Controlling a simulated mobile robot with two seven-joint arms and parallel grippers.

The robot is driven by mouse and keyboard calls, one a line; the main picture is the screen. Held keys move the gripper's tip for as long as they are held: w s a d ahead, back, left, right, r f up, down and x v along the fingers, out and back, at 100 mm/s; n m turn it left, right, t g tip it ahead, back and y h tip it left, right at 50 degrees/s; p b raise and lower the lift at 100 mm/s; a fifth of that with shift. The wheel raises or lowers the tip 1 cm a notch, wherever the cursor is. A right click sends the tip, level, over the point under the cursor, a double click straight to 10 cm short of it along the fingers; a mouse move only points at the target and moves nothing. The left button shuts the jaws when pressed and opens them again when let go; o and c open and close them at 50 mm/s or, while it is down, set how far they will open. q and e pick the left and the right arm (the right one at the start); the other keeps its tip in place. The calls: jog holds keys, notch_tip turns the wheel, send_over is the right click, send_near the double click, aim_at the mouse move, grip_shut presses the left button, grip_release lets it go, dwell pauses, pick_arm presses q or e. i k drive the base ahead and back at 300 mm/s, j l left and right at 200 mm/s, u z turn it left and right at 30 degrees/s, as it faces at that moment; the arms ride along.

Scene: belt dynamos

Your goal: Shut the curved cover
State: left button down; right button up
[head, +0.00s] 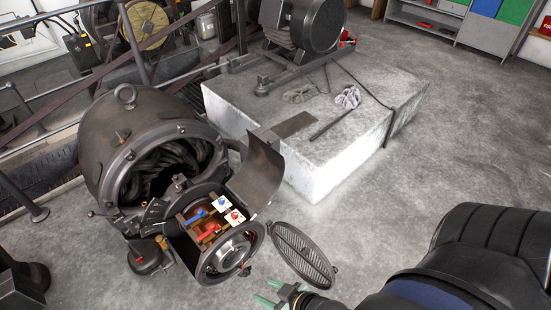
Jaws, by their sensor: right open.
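The curved cover (258,172) is a dark metal plate that stands raised on the right side of the dynamo (130,130). The opening beside it is exposed and shows a brush compartment (208,220) with blue and red parts and two white tags. My right gripper (269,292) has green fingertips and is at the bottom edge, in front of and below the dynamo's end. It is open and empty, apart from the cover. My left gripper is out of view.
A round slotted end cover (303,256) stands swung open between the dynamo's end and my right arm. A pale concrete block (320,165) bearing a dark motor (312,22), rags and a flat bar is behind the curved cover. Grey floor is clear at right.

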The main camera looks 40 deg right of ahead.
aim_at(259, 178)
jog(key=k+l+u, duration=0.2)
jog(key=k+l, duration=0.5)
jog(key=l, duration=0.2)
jog(key=k+l+u, duration=0.1)
jog(key=l, duration=0.2)
jog(key=k+l+u, duration=0.1)
jog(key=l, duration=0.65)
jog(key=k+l+u, duration=0.1)
jog(key=l, duration=0.4)
jog(key=i+l+u, duration=0.1)
jog(key=l, duration=0.35)
jog(key=i+l, duration=0.15)
jog(key=l, duration=0.35)
jog(key=i+l+u, duration=0.15)
jog(key=l, duration=0.3)
